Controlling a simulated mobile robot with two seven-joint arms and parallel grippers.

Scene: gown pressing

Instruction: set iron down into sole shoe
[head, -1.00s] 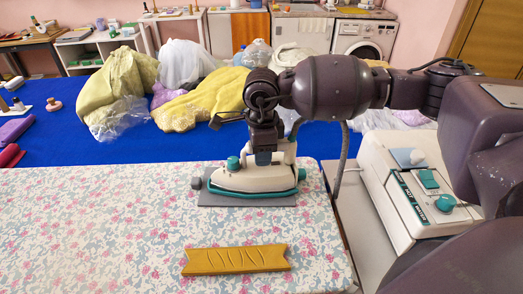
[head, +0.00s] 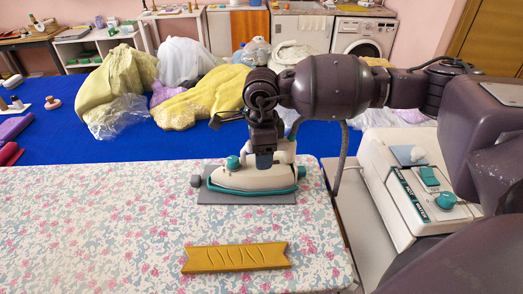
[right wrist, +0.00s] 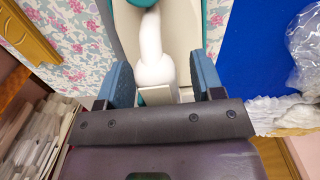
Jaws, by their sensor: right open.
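The iron (head: 250,178), cream with a teal band and teal knob, sits flat over the grey sole shoe (head: 220,198) on the floral pressing board. Its tip points left; whether it is fully seated in the shoe I cannot tell. My right gripper (head: 264,160) is above the iron's rear at the handle. In the right wrist view, my right gripper's blue fingers (right wrist: 163,85) stand apart on either side of the white handle (right wrist: 152,55), with gaps visible beside it. My left gripper is not in view.
A mustard-yellow wooden block (head: 236,258) lies on the floral board (head: 90,230) in front of the iron. A cream steam unit (head: 405,190) stands at the right, with a grey hose (head: 342,160) near my arm. Bagged laundry (head: 195,100) lies on the blue table behind.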

